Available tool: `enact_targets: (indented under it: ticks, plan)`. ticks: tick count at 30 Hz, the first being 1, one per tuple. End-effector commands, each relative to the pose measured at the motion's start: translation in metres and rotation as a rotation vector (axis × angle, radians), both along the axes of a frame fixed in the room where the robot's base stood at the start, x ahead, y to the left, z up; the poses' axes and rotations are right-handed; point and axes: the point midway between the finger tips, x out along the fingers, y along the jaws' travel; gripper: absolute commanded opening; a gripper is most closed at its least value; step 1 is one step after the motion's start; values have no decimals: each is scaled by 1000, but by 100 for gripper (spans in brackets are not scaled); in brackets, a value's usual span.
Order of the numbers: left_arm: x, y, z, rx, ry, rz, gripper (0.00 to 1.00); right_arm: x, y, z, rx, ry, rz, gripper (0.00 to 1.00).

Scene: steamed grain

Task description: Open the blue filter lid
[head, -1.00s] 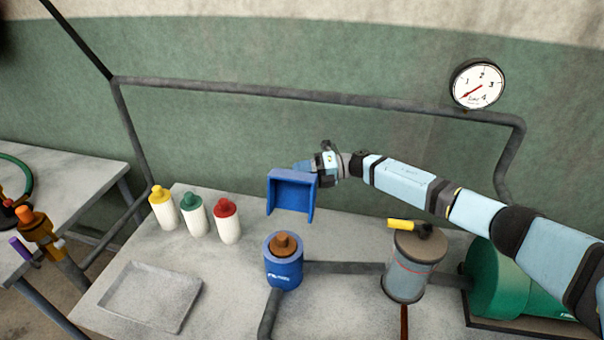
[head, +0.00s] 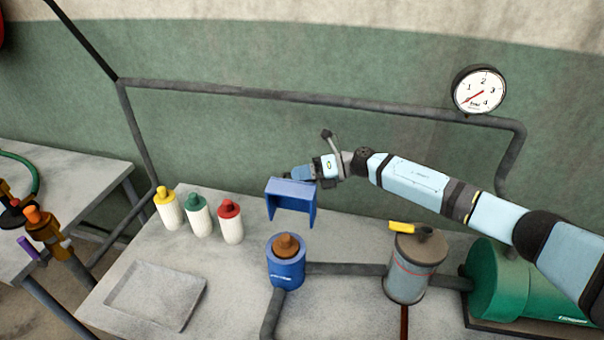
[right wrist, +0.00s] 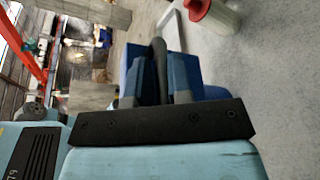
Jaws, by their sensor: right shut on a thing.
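The blue filter lid (head: 292,190) is a box-like cover, raised above and behind the blue filter body (head: 287,270). The lid and body are apart, and a brown core (head: 287,245) shows in the body's open top. My right gripper (head: 303,174) is shut on the lid at its upper right side. In the right wrist view, the gripper fingers (right wrist: 168,85) are closed, with the blue lid (right wrist: 136,68) beyond them; their exact contact is partly hidden. My left gripper is not in view.
White bottles with yellow, green and red (head: 230,208) caps stand left of the filter. A shallow grey tray (head: 150,268) lies at front left. A grey canister (head: 415,268) with a yellow handle and a green tank (head: 500,280) stand right. A pipe runs along the wall.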

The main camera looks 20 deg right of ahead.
Motion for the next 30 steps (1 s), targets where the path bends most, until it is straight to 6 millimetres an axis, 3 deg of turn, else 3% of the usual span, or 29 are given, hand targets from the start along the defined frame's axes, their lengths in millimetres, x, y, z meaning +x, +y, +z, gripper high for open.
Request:
enact_targets:
  ticks: [2,3,6,22,30]
  plan:
    - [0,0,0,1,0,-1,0,-2,0,-5,-4,5,4,0]
    - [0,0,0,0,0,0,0,-2,0,-5,-4,5,4,21]
    - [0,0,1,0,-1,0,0,-2,0,-5,-4,5,4,40]
    - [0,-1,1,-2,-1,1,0,-2,-6,-1,0,4,1,40]
    - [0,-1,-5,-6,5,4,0,-18,-53,9,-4,4,-1,40]
